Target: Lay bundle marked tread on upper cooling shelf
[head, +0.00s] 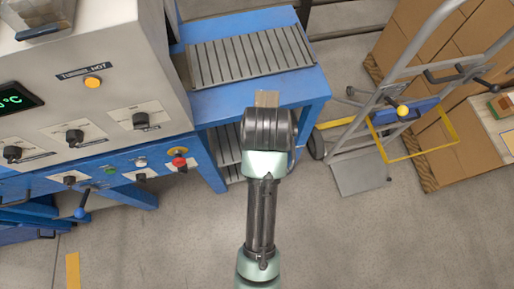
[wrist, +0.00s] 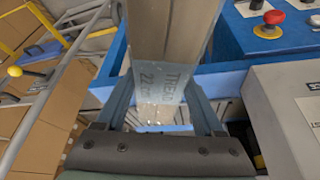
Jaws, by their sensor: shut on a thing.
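My gripper (wrist: 160,88) is shut on the bundle marked tread (wrist: 166,32), a long brown wooden piece in a clear wrap with "TREAD" and a number printed on it. In the head view only a small brown end of the bundle (head: 267,98) shows past my wrist. It lies over the front edge of the blue rack, in front of the slats. The upper cooling shelf (head: 235,59) is a grey slatted surface in the blue frame, with nothing on it. Whether the bundle touches the rack cannot be told.
A lower slatted shelf (head: 228,146) shows under the rack's blue top. A grey and blue machine (head: 95,85) with knobs and a red button stands close on the left. A hand truck (head: 400,90) and stacked cartons (head: 415,35) stand on the right.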

